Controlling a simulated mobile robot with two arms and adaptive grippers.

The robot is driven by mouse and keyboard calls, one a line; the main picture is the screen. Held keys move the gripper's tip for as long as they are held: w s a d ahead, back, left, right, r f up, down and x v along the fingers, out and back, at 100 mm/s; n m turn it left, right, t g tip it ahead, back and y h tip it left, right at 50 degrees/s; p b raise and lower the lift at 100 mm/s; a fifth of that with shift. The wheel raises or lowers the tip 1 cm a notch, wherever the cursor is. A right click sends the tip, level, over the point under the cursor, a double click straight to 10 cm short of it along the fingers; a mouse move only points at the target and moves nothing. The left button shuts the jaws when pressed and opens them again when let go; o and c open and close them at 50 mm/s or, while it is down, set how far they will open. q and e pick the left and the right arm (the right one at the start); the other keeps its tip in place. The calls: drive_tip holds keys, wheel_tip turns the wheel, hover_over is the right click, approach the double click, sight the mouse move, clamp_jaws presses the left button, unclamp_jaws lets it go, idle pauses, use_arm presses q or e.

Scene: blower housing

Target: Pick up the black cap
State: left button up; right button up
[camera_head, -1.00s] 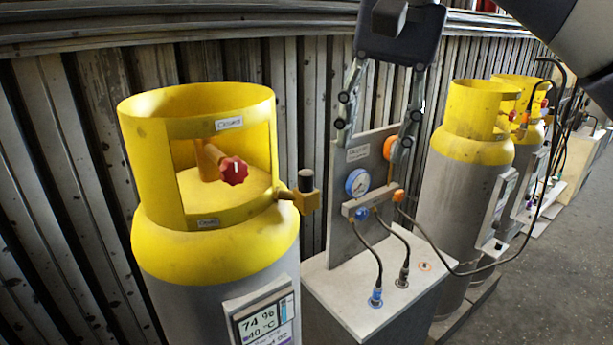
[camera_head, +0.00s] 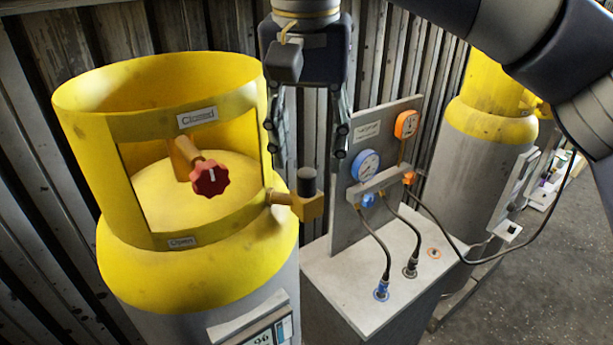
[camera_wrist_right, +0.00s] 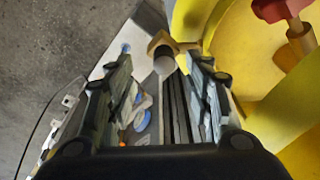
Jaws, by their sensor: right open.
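The black cap (camera_head: 306,181) is a small dark cylinder standing upright on the brass valve outlet (camera_head: 308,205) at the right side of the near yellow-topped cylinder (camera_head: 195,260). My right gripper (camera_head: 309,155) points down from above, open and empty. Its fingers show on either side of the cap's line in the head view, with the tips about at or just above the cap's top. In the right wrist view the cap (camera_wrist_right: 165,64) shows as a greyish round end between the fingertips. I cannot tell the exact height gap. My left gripper is not in view.
A gauge panel (camera_head: 375,150) with a blue and an orange gauge and black hoses stands just right of the valve. The red handwheel (camera_head: 209,177) sits inside the yellow collar. Another cylinder (camera_head: 465,150) stands farther right. A corrugated wall is behind.

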sight(307, 172)
drive_tip(key=shift+w+f, duration=0.2)
drive_tip(key=shift+f, duration=0.15)
drive_tip(key=f+p, duration=0.1)
drive_tip(key=f, duration=0.1)
drive_tip(key=w+f+p, duration=0.1)
drive_tip(key=f, duration=0.1)
drive_tip(key=shift+w+a+f, duration=0.1)
drive_tip(key=shift+a+f, duration=0.05)
drive_tip(key=shift+f, duration=0.3)
drive_tip(key=shift+c, duration=1.2)
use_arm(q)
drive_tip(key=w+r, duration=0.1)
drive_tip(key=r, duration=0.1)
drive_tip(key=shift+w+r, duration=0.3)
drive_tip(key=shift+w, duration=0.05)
use_arm(e)
drive_tip(key=c, duration=0.7)
